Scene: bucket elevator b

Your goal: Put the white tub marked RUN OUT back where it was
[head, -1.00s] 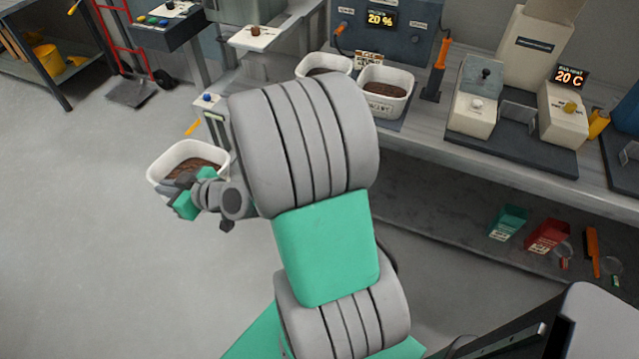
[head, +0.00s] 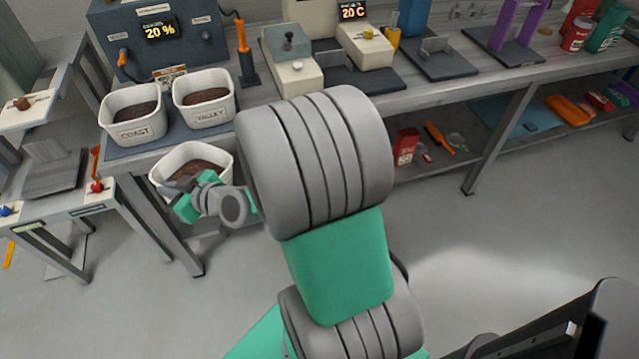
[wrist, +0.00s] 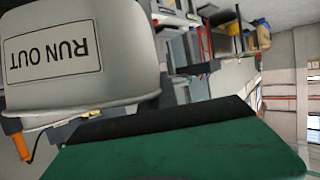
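The white tub marked RUN OUT (head: 183,157) holds brown contents and hangs in the air in front of the bench's left end. Its label reads upside down in the wrist view, where the tub (wrist: 120,40) fills the upper left. My gripper (head: 196,190) is at the tub's near side and appears shut on its wall; the fingertips are partly hidden. A green finger with a dark pad (wrist: 180,125) lies along the tub's edge. Tubs marked COAST (head: 133,132) and VALLEY (head: 206,112) stand on a dark mat (head: 160,141) on the bench behind.
A grey panel reading 20 % (head: 160,45) stands behind the tubs. An orange-handled tool (head: 243,45) stands right of VALLEY. A lower side table (head: 65,210) with a red-knobbed lever (head: 97,180) is at left. Open floor lies in front of the bench.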

